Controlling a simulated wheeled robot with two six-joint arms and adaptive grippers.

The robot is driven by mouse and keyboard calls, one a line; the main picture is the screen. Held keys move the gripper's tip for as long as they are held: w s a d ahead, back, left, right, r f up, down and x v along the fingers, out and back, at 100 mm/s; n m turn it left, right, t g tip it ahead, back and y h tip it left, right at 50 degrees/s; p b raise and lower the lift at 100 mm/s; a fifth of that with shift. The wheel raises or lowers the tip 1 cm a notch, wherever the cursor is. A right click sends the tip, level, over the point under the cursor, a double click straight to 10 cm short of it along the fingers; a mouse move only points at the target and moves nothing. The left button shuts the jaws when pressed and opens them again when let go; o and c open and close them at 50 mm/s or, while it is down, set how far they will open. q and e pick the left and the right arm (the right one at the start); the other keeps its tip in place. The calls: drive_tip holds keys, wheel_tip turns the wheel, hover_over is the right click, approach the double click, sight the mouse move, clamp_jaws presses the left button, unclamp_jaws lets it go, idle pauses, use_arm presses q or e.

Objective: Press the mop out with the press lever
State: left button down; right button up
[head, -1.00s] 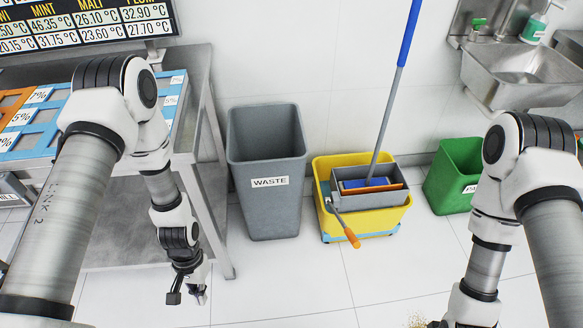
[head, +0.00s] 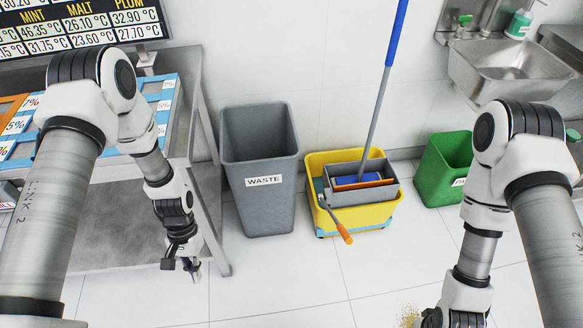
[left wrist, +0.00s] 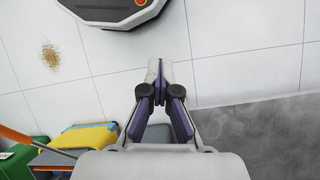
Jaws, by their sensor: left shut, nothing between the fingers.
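The mop stands in the yellow bucket (head: 375,215). Its handle (head: 380,105), blue at the top and grey below, leans up and right, and its blue head (head: 358,181) sits in the grey press (head: 372,197). The press lever (head: 336,219) slants down and forward from the press's left side, ending in an orange grip. My left gripper (head: 181,267) hangs low to the left of the waste bin, well apart from the lever. In the left wrist view its fingers (left wrist: 160,78) are together and empty. My right arm is at the right; its fingers are out of sight.
A grey waste bin (head: 262,206) stands left of the bucket, a green bin (head: 437,177) right of it. A steel table (head: 208,190) is at left, a sink (head: 515,75) at upper right. Crumbs (head: 408,314) lie on the floor. The floor before the bucket is clear.

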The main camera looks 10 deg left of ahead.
use_arm(q)
drive_tip(key=w+a+r+g+p, duration=0.1)
drive_tip(key=w+a+r+g, duration=0.1)
drive_tip(key=w+r, duration=0.6)
drive_tip(key=shift+r+g+h, duration=0.3)
drive_tip(key=shift+r+h, duration=0.1)
drive_tip(key=shift+r, duration=0.1)
drive_tip(key=c, duration=1)
unclamp_jaws()
drive_tip(key=shift+a, duration=0.1)
drive_tip(key=shift+o, duration=0.2)
drive_tip(key=shift+s, duration=0.1)
use_arm(e)
drive_tip(key=shift+r, duration=0.65)
use_arm(q)
drive_tip(key=s+a+p, duration=0.1)
drive_tip(key=s+a, duration=0.1)
drive_tip(key=a, duration=0.3)
drive_tip(key=shift+s+a+r+p, duration=0.2)
drive_tip(key=shift+s+a+p, duration=0.05)
drive_tip(key=shift+a+p, duration=0.1)
use_arm(e)
drive_tip(key=shift+s+d+r, duration=0.1)
drive_tip(key=shift+s+r, duration=0.05)
drive_tip(key=shift+r, duration=0.3)
drive_tip(key=shift+s+d+r, duration=0.1)
drive_tip(key=shift+s+r, duration=0.05)
drive_tip(key=shift+r, duration=0.25)
drive_tip(key=shift+a, duration=0.1)
